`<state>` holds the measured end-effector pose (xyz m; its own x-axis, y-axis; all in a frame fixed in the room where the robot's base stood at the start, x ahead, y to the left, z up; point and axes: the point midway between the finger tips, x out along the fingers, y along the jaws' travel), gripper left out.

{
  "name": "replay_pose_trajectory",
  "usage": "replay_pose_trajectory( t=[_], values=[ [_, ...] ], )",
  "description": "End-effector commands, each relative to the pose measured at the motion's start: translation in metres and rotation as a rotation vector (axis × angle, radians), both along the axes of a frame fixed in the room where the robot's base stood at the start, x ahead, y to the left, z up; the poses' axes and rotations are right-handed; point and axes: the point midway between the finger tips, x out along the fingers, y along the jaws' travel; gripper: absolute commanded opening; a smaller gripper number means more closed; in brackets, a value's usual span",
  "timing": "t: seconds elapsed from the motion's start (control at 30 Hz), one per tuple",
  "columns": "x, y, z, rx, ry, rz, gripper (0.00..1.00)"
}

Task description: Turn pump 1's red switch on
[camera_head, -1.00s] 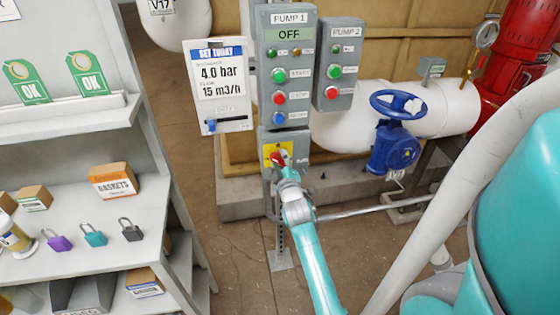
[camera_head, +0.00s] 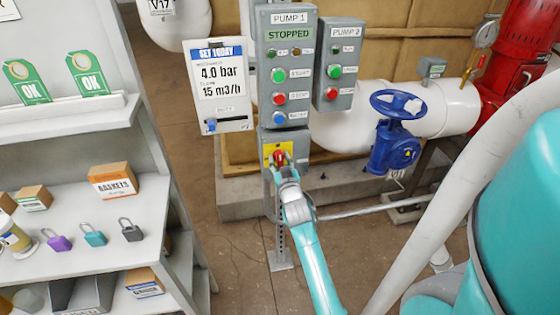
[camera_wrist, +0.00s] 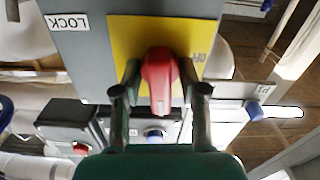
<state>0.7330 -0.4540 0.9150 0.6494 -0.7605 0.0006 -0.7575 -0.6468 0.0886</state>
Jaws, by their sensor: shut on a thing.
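Pump 1's red switch (camera_head: 279,158) sits on a yellow plate (camera_head: 267,150) at the bottom of the pump 1 panel (camera_head: 287,60). In the wrist view the red switch handle (camera_wrist: 159,78) stands lengthwise between my fingers, with "OFF" printed beside it on the yellow plate (camera_wrist: 128,45). My gripper (camera_head: 279,171) is shut on the handle, with one finger on each side. The pump 1 display (camera_head: 289,34) reads "STOPPED". My fingers partly hide the switch in the head view.
The pump 2 panel (camera_head: 340,62) stands to the right, with a blue valve wheel (camera_head: 398,104) beyond it. A "SET TODAY" board (camera_head: 219,85) hangs to the left. A shelf (camera_head: 85,235) with padlocks and boxes fills the left side.

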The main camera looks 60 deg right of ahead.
Motion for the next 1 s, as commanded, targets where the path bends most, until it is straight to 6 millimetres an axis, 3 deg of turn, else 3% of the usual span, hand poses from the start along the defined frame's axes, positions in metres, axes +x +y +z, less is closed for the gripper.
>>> replay_pose_trajectory(
  t=[0.77,0.8,1.0],
  values=[
    [-0.0001,0.0004,-0.0017,0.071,-0.077,0.000,0.07],
    [-0.0001,0.0004,-0.0017,0.071,-0.077,0.000,0.47],
    [0.0000,0.0002,-0.0010,0.069,-0.078,0.000,0.47]
  ],
)
